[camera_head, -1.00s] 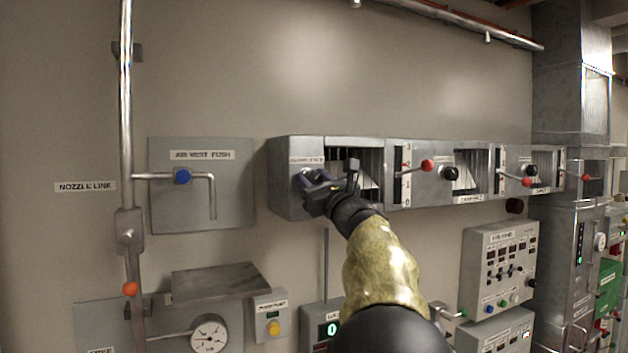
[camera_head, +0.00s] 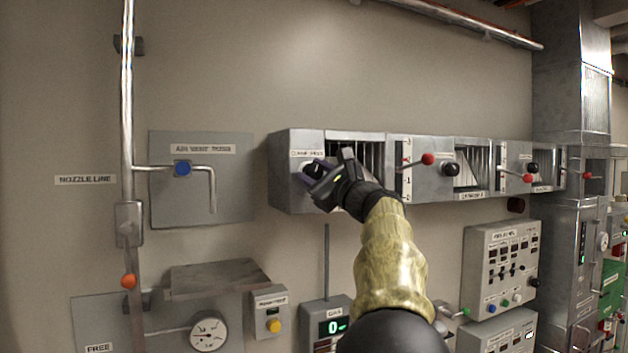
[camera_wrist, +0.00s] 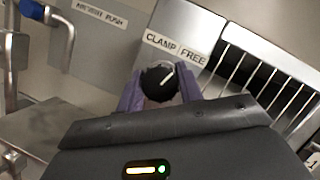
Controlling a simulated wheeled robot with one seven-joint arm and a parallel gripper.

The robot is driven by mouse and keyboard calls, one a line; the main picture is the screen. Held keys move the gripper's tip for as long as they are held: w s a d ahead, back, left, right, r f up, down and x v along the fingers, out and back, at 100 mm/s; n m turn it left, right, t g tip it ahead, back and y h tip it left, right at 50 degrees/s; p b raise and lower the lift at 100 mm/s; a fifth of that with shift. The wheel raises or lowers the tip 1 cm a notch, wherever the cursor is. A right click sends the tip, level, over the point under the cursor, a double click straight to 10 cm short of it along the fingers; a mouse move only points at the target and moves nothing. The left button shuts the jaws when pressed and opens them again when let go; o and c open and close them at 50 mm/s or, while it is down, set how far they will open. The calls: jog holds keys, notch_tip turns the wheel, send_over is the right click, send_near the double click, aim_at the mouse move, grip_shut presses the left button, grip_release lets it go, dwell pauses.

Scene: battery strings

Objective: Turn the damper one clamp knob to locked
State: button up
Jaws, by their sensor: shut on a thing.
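The damper one clamp knob (camera_wrist: 158,80) is black and round with a white pointer line, on the grey front of the leftmost damper box (camera_head: 290,200). In the wrist view the two purple fingers of my gripper (camera_wrist: 160,90) stand on either side of the knob, shut on it. The label (camera_wrist: 176,48) above it reads CLAMP FREE. The pointer slants toward the upper left in the tilted wrist view. In the head view my gripper (camera_head: 312,177) is at the box's left front panel and hides part of the knob.
Right of the box are a red-knobbed lever (camera_head: 428,159) and another black knob (camera_head: 451,169). The air vent panel (camera_head: 235,190) with its blue knob (camera_head: 183,168) and bent pipe is to the left. A shelf plate (camera_head: 220,277) is below.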

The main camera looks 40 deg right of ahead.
jog(key=n+y, duration=0.1)
jog(key=n, duration=0.2)
jog(key=shift+f+n+g, duration=0.1)
jog(key=shift+n+g, duration=0.2)
jog(key=shift+g, duration=0.1)
jog(key=n+g+y, duration=0.1)
jog(key=n, duration=0.3)
jog(key=shift+y+p, duration=0.3)
jog(key=shift+y, duration=0.1)
jog(key=n+g+p, duration=0.1)
jog(key=n, duration=0.2)
jog(key=shift+f+n+g+p, duration=0.1)
jog(key=shift+n+g+p, duration=0.75)
jog(key=shift+n, duration=0.95)
jog(key=shift+w, duration=0.1)
jog(key=o, duration=1)
jog(key=shift+c, duration=0.2)
jog(key=shift+s, duration=0.2)
